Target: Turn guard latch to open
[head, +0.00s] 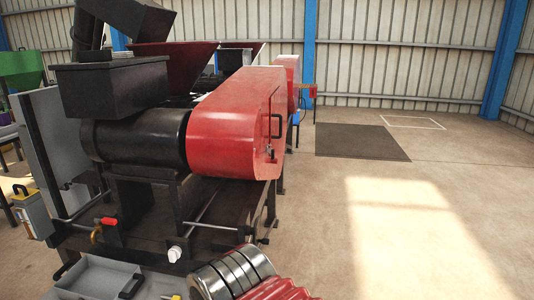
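The red guard (232,125) covers the right end of the black press barrel (138,137) in the head view. It is a rounded red housing and looks closed. A black bar handle (275,127) stands on its right face. Below the handle, a small latch (270,152) sits near the guard's lower front edge. The latch is too small to tell which way it is turned.
A black hopper box (114,86) sits above the barrel. A red-handled valve (105,221) and a pipe stick out at the lower front. A grey tray (100,280) is at the bottom left. The concrete floor (420,225) to the right is clear, with a dark mat (360,142) farther back.

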